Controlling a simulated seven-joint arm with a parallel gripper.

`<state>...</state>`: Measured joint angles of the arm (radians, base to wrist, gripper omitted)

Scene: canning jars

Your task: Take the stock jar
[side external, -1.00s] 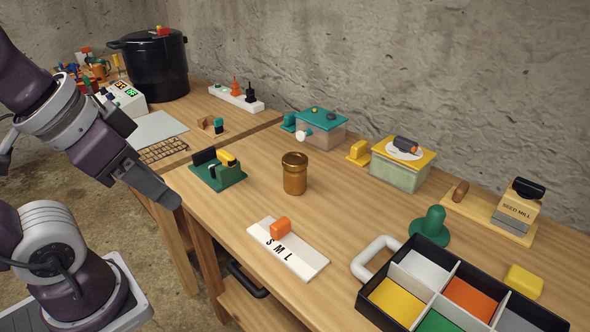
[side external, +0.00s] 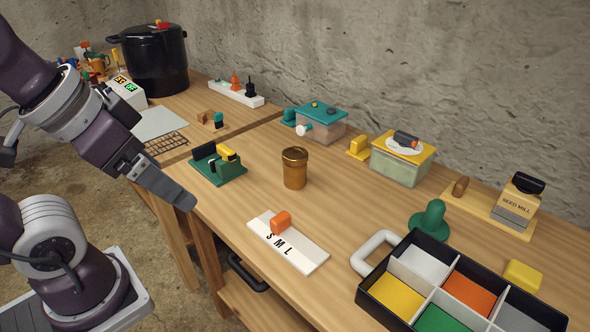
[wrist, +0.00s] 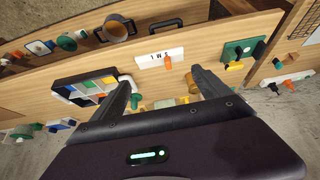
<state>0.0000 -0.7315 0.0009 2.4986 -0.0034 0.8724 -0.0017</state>
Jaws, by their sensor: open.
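A brown-amber jar with a gold lid (side external: 295,168) stands upright on the wooden bench, near the middle of the side external view. I take it as the stock jar; no label can be read on it. My gripper (side external: 188,202) is above the bench's front edge, left of the jar and apart from it. In the wrist view my gripper (wrist: 159,77) has its two fingers spread wide, with nothing held between them.
A green stand (side external: 218,165) is left of the jar. A white S M L board (side external: 305,250) with an orange knob lies in front. A black divided tray (side external: 372,300) is at the lower right. Lidded containers (side external: 400,170) line the back. Bench around the jar is clear.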

